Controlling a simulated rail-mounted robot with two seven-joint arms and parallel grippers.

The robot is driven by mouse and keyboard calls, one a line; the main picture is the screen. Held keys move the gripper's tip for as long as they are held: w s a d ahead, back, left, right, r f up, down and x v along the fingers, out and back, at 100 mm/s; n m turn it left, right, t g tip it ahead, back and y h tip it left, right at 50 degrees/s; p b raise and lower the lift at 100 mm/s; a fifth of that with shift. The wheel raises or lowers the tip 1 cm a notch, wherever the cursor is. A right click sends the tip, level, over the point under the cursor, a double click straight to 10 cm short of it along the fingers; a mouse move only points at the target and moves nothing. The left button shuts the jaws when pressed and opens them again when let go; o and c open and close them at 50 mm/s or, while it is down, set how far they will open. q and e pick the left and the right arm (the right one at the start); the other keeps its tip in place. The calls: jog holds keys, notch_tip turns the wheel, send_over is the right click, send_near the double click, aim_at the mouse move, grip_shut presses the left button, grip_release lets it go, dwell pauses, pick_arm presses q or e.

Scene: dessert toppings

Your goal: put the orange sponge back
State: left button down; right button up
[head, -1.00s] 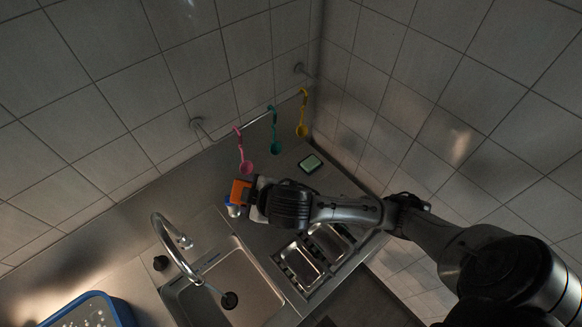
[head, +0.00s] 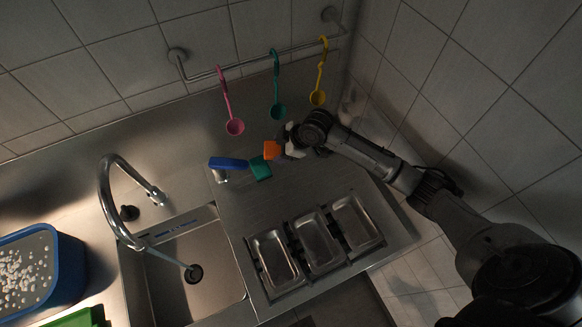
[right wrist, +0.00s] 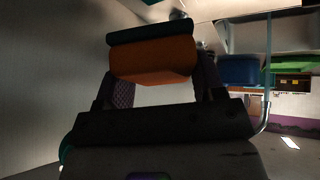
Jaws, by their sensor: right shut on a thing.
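The orange sponge (head: 272,150) is in my right gripper (head: 285,145), held above the back of the steel counter. In the right wrist view the orange block (right wrist: 153,60) sits between the two fingers, with a dark teal layer (right wrist: 150,30) along its far side. In the head view a green piece (head: 260,168) shows right beside the orange; I cannot tell whether it is joined to it. A blue piece (head: 228,163) with a pale part under it stands just left of the green. My left gripper is not in view.
Pink (head: 234,126), green (head: 278,110) and yellow (head: 318,97) ladles hang from a wall rail. Three metal trays (head: 314,242) lie in front. A sink (head: 190,285) with a tall faucet (head: 106,200) is left. A blue tub (head: 72,270) stands far left.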

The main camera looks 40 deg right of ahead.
jog(key=shift+g+y, duration=0.4)
jog(key=shift+g, duration=0.5)
jog(key=w+d+f+b, duration=0.1)
jog(key=d+f+b, duration=0.1)
jog(key=f, duration=0.1)
jog(key=w+d+f+b, duration=0.1)
jog(key=d+f+b, duration=0.1)
jog(key=f+b, duration=0.1)
jog(key=w+d+f+b, duration=0.1)
jog(key=d+f+b, duration=0.1)
jog(key=f, duration=0.3)
jog(key=shift+w+d+b, duration=0.25)
jog(key=shift+d+b, duration=0.05)
jog(key=shift+d, duration=0.3)
jog(key=shift+w+d+f+b, duration=0.15)
jog(key=shift+d+f+b, duration=0.15)
jog(key=shift+d+f, duration=0.1)
jog(key=shift+f, duration=1.4)
jog(key=shift+f, duration=0.1)
jog(key=shift+f, duration=0.15)
jog(key=o, duration=0.8)
jog(key=shift+o, duration=0.2)
